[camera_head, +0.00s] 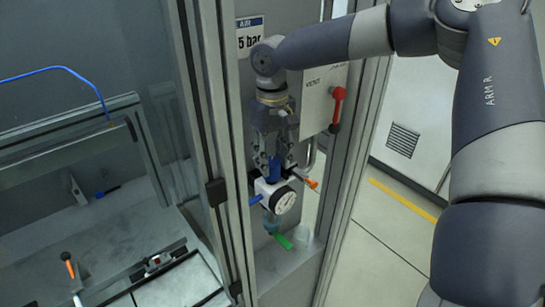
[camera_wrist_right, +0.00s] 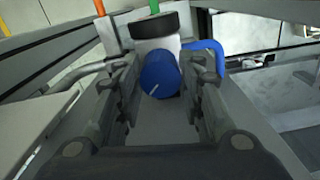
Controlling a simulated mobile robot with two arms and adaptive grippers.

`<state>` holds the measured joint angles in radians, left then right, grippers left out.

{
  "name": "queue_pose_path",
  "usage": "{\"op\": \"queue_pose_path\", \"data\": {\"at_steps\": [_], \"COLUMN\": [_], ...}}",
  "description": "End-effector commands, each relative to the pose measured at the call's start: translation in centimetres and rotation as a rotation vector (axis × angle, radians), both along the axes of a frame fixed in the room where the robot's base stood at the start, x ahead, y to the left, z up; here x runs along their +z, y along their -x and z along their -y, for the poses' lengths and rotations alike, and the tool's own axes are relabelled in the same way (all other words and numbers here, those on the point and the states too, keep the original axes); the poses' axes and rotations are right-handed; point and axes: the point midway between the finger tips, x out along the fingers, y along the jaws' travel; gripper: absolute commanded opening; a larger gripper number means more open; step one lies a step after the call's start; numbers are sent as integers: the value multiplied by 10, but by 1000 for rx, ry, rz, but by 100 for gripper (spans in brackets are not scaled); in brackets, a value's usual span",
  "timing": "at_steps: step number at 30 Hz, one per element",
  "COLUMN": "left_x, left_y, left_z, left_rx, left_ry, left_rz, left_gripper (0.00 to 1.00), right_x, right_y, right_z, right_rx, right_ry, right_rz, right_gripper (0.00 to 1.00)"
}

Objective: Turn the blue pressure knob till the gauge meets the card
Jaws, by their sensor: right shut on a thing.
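The blue pressure knob (camera_head: 274,170) sits on top of the white regulator body (camera_head: 263,187), behind the glass-fronted machine's frame post. My right gripper (camera_head: 272,158) points down and is shut on the knob. In the right wrist view the blue knob (camera_wrist_right: 160,74) shows between the two fingers (camera_wrist_right: 166,78), with a white line on its face. The round gauge (camera_head: 284,201) faces out below the knob; its needle is too small to read. The card (camera_head: 250,38), partly hidden by my right arm, reads "AIR" and "5 bar". My left gripper is not in view.
A grey box with a red lever (camera_head: 336,108) hangs right of the gripper. An orange-tipped part (camera_head: 311,183), a blue hose (camera_head: 255,200) and a green part (camera_head: 283,241) are close around the regulator. Frame posts (camera_head: 215,150) stand left; open floor lies right.

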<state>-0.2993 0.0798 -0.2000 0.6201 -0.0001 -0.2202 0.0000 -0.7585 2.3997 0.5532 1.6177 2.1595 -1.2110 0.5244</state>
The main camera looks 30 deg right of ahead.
Motion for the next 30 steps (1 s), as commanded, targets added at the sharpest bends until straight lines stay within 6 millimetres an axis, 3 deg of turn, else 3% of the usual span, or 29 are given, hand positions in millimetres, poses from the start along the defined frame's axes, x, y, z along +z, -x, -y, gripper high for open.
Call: {"op": "queue_pose_path", "data": {"at_steps": [12, 13, 15, 16, 26, 30], "left_x": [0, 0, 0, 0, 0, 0], "left_y": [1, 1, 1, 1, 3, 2], "left_z": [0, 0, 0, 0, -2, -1], "left_rx": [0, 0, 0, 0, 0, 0], "left_ry": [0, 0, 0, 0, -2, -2], "left_rz": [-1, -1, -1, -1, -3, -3], "left_gripper": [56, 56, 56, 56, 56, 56], "right_x": [1, 1, 1, 1, 2, 14], "right_y": [-1, -1, -1, -1, 0, -1], "right_z": [0, 0, 0, 0, 0, 0], "right_rx": [-8, -8, -8, -7, -7, -7], "right_ry": [0, 1, 0, 0, 0, 1], "right_rz": [4, 4, 3, 3, 2, 5], "right_gripper": [12, 38, 54, 56, 56, 56]}}
